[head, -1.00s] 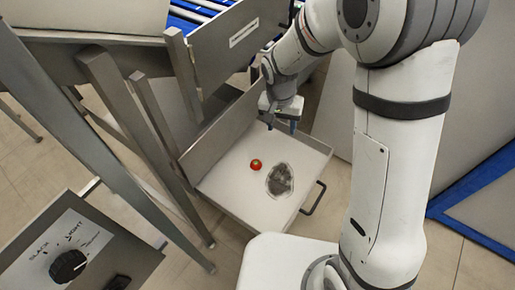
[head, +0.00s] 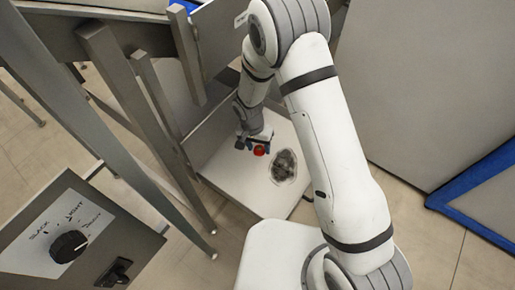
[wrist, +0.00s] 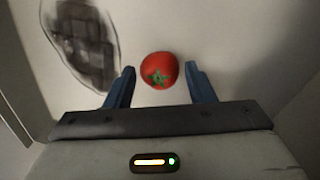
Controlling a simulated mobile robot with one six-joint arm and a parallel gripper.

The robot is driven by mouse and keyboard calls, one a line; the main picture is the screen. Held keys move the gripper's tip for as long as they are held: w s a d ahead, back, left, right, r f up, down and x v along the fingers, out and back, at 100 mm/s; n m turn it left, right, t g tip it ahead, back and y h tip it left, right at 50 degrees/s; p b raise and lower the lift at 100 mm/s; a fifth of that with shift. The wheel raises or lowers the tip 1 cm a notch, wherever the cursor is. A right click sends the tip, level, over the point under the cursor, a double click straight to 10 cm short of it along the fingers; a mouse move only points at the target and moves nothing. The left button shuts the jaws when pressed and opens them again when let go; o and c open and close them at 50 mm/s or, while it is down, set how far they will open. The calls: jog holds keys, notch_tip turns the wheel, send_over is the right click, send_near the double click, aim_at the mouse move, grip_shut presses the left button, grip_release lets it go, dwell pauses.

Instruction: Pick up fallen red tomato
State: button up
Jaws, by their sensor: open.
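The red tomato (head: 259,150) lies on the pale floor of a low open tray (head: 232,190). In the wrist view the tomato (wrist: 159,70) shows its green stem top and sits just ahead of and between the fingertips. My gripper (wrist: 158,72) is open, with one blue finger on each side and a gap between each finger and the tomato. In the head view my gripper (head: 252,142) is low over the tray, right at the tomato. How high the fingertips are above the tray floor is hard to tell.
A dark grey patch (head: 284,166) is on the tray floor beside the tomato. Steel frame legs (head: 150,120) stand close to the tray's left. A control box with a black knob (head: 68,246) is at lower left. A blue-edged panel (head: 470,185) is at right.

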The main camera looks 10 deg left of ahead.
jog(key=shift+f, duration=0.4)
jog(key=c, duration=0.8)
